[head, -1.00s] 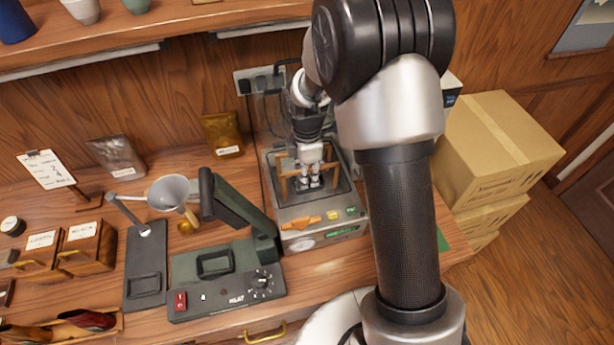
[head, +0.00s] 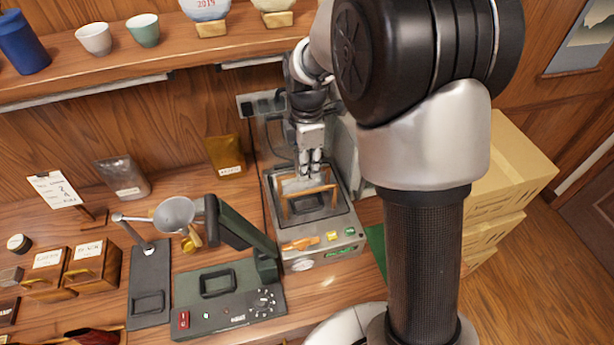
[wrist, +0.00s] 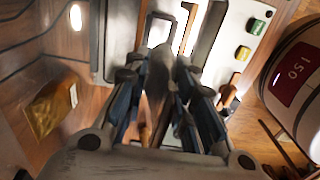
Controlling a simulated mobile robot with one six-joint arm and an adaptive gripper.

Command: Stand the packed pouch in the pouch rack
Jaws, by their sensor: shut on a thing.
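My gripper (head: 311,165) is above the machine's dark tray, fingers pointing down. In the wrist view my gripper (wrist: 165,95) is shut on a thin grey thing (wrist: 158,72), seen edge-on, which looks like the packed pouch. A pale part of the pouch (head: 296,186) seems to show below the fingers in the head view, near the wooden frame (head: 310,191); whether it touches the frame I cannot tell. I cannot make out a pouch rack for certain.
The machine (head: 322,251) has coloured buttons. A gold pouch (head: 225,156) and a silver pouch (head: 122,179) stand at the wall. A green heat unit (head: 236,301), a funnel (head: 175,214) and wooden boxes (head: 90,262) fill the left counter. A shelf (head: 180,50) runs above.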

